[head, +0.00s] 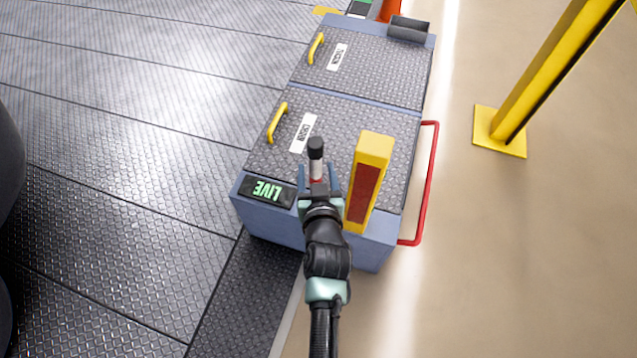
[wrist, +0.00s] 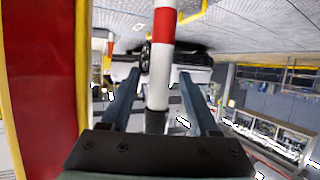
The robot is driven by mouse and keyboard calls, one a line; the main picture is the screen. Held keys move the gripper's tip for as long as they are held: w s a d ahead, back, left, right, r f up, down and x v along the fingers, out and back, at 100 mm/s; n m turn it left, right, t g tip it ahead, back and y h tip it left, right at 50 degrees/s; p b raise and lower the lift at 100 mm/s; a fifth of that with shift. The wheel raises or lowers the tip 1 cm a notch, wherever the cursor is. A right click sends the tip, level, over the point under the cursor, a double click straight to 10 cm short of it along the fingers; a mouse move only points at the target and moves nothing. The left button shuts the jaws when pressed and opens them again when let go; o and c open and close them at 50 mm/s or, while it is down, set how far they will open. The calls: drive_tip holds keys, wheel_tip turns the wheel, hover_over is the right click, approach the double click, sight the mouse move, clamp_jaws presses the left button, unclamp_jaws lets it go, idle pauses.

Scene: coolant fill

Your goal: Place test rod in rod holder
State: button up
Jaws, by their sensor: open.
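The test rod (head: 316,166) has a black knob on top and white and red bands below. It stands near the front end of the blue-grey cart in the head view. My gripper (head: 319,174) is open, with one finger on each side of the rod. In the wrist view the red-and-white rod (wrist: 163,50) passes between the spread blue fingers of my gripper (wrist: 160,80), with gaps visible on both sides. The rod's lower end is hidden by my gripper. I cannot make out the rod holder for certain.
A yellow post with a dark red panel (head: 365,185) stands just right of my gripper; its panel (wrist: 38,90) fills the wrist view's left. The cart (head: 390,150) carries a LIVE display (head: 268,190), yellow handles and a red side rail (head: 430,185). A yellow barrier (head: 500,130) stands right.

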drive_tip(key=p+v, duration=0.1)
drive_tip(key=v, duration=0.5)
drive_tip(key=shift+s, duration=0.35)
drive_tip(key=shift+w+r, duration=0.1)
drive_tip(key=shift+r, duration=0.15)
drive_tip(key=w+r+t, duration=0.2)
drive_tip(key=w+r, duration=0.1)
drive_tip(key=r, duration=0.9)
drive_tip(key=w+r+t, duration=0.2)
drive_tip(key=r+t, duration=0.1)
drive_tip(key=r, duration=1)
drive_tip(key=w+r+t, duration=0.2)
drive_tip(key=w+r, duration=0.1)
drive_tip(key=r, duration=0.9)
drive_tip(key=s+r+t, duration=0.2)
drive_tip(key=s+r, duration=0.3)
drive_tip(key=r, duration=0.3)
drive_tip(key=s+r+t, duration=0.2)
drive_tip(key=s+r, duration=0.2)
drive_tip(key=r, duration=0.5)
drive_tip(key=s+r+m+t+h, duration=0.1)
drive_tip(key=s+r+t, duration=0.1)
drive_tip(key=s+r, duration=0.3)
wheel_tip(320, 180, up, 4)
drive_tip(key=shift+s+r+t, duration=0.2)
drive_tip(key=shift+s+t, duration=0.15)
drive_tip(key=shift+t, duration=0.05)
drive_tip(key=shift+r, duration=0.1)
